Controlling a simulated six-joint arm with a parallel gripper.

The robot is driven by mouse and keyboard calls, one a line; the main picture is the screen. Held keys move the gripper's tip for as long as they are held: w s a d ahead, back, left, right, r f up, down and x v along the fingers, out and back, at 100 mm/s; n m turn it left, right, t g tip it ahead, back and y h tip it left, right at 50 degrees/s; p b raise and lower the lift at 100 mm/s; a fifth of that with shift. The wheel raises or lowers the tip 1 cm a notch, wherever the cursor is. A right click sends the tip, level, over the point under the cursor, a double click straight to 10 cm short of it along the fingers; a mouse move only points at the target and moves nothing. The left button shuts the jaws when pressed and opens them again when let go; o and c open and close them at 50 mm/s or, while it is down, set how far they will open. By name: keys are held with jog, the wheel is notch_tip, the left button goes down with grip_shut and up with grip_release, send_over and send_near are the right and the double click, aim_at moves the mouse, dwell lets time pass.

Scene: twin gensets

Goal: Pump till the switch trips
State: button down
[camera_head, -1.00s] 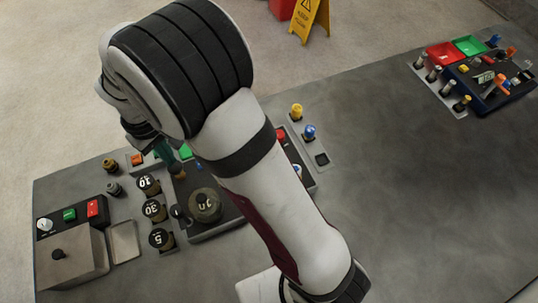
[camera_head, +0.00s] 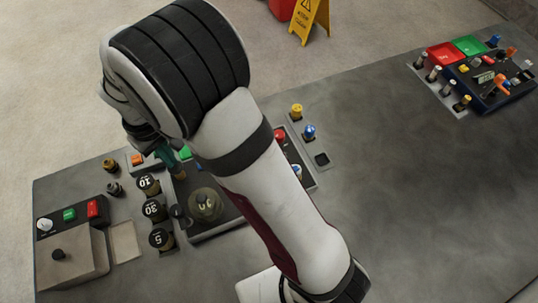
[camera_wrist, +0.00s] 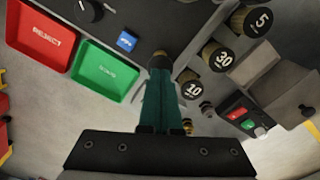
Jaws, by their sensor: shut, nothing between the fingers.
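My gripper (camera_head: 172,160) has teal fingers that are shut and empty, pointing down at the dark test panel. In the wrist view the fingertips (camera_wrist: 159,75) meet or overlap a brass-coloured knob (camera_wrist: 159,60); I cannot tell whether they touch it. In the head view my arm covers part of this panel. A round dark weight (camera_head: 205,204) sits on the panel, with a black knob (camera_head: 178,212) at its left. Which part is the pump and which is the switch is not clear from the pictures.
Weights marked 10 (camera_head: 148,183), 30 (camera_head: 153,209) and 5 (camera_head: 160,238) stand left of the panel. A grey box (camera_head: 68,256) with a knob is at the left. The wrist view shows a red reject tray (camera_wrist: 42,38) and a green tray (camera_wrist: 105,72).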

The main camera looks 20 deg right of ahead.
jog(key=shift+f, duration=1.6)
jog(key=shift+r, duration=1.65)
jog(key=shift+f, duration=0.15)
jog(key=shift+r, duration=1.55)
